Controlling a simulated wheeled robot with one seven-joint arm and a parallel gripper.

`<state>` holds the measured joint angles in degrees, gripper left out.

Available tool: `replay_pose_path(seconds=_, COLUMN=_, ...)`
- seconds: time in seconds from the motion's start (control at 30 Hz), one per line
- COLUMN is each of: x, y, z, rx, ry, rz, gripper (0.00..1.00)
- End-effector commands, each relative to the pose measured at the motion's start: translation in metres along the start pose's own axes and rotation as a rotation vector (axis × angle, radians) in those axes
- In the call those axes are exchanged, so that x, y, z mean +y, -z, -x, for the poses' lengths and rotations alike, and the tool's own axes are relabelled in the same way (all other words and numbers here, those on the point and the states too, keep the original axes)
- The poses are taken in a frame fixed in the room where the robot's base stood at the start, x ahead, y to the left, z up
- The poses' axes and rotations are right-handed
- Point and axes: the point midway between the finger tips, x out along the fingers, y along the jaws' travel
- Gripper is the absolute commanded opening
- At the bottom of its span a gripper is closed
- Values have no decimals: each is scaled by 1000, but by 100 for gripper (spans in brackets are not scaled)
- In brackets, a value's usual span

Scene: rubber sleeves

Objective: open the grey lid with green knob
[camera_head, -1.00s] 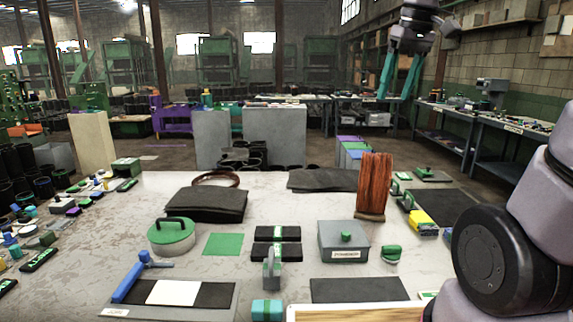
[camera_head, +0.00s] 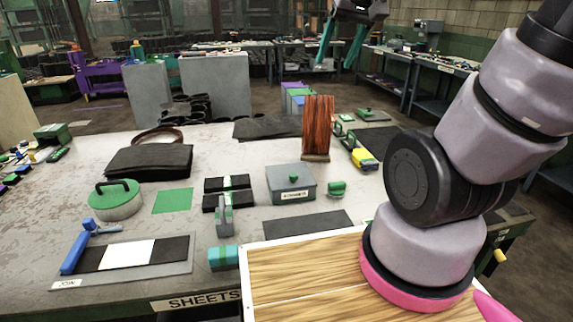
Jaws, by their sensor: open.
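The grey lid with the green knob (camera_head: 293,178) sits closed on a grey box (camera_head: 290,194) with a label on its front, near the middle of the worktable. My gripper (camera_head: 340,55) hangs at the top of the view, its two teal fingers apart and empty. It is well away from the lid, above and to the right of it in the picture, with nothing between the fingers.
A round pot with a green lid (camera_head: 116,198) stands at left. Black blocks with a green band (camera_head: 227,192) are left of the box, a green piece (camera_head: 337,189) right of it, and an orange-brown bundle (camera_head: 317,125) behind. A dark mat (camera_head: 307,224) lies in front.

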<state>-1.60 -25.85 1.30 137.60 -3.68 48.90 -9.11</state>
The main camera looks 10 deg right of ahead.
Motion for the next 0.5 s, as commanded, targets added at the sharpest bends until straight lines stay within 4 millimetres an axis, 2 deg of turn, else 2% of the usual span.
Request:
replay_pose_path(seconds=0.03, x=-1, y=7, z=-15, rx=-32, ry=-11, rz=44, gripper=66)
replay_pose_path(seconds=0.2, x=-4, y=26, z=-65, rx=-123, ry=-37, rz=206, gripper=66)
replay_pose_path(seconds=0.37, x=-8, y=37, z=-118, rx=-211, ry=-45, rz=363, gripper=66)
replay_pose_path(seconds=0.5, x=-12, y=40, z=-169, rx=-289, ry=-39, rz=502, gripper=66)
